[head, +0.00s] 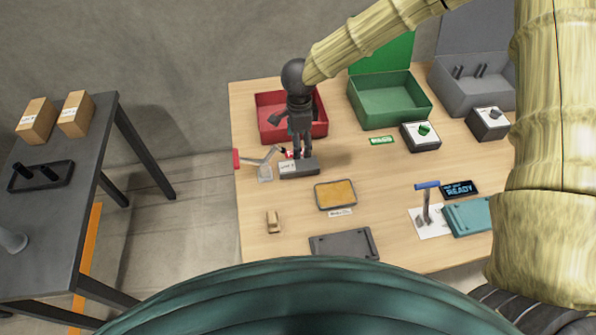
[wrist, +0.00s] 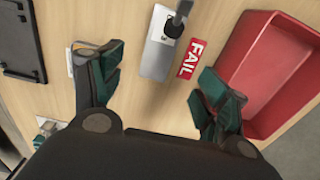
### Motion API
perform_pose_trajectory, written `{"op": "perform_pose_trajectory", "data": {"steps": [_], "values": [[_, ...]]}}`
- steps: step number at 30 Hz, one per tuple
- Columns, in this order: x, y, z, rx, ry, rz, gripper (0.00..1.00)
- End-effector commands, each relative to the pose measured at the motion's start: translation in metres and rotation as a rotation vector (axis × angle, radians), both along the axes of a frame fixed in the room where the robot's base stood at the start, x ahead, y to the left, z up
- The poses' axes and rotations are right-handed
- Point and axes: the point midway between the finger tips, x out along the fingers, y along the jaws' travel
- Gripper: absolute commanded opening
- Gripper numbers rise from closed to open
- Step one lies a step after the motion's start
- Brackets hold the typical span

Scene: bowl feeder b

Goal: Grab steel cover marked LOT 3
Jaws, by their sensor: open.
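A grey steel block-like cover (head: 299,168) with a small white label lies on the wooden table, directly below my gripper in the head view. Its label is too small to read, so I cannot confirm LOT 3. In the wrist view the steel piece (wrist: 157,60) lies beyond the fingertips, with a white strip and a dark round knob near its top end. My gripper (head: 301,153) points down above it and partly hides it. The wrist view shows my gripper (wrist: 158,88) open, fingers wide apart, with nothing between them.
A red bin (head: 262,127) stands behind, with a red FAIL label (wrist: 192,59) before it. A metal lever clamp (head: 265,170) is close on the left. A yellow-filled tray (head: 335,194), dark plate (head: 343,245) and green bin (head: 392,103) are also on the table.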

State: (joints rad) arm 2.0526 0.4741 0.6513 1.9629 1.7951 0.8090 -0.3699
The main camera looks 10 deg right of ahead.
Motion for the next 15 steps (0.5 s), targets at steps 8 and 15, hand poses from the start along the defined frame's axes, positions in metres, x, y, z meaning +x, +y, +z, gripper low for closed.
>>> {"op": "perform_pose_trajectory", "data": {"steps": [8,15], "values": [[0.000,0.001,-0.016,-0.002,0.001,0.002,0.75],[0.000,0.002,-0.048,-0.001,0.002,0.003,0.75]]}}
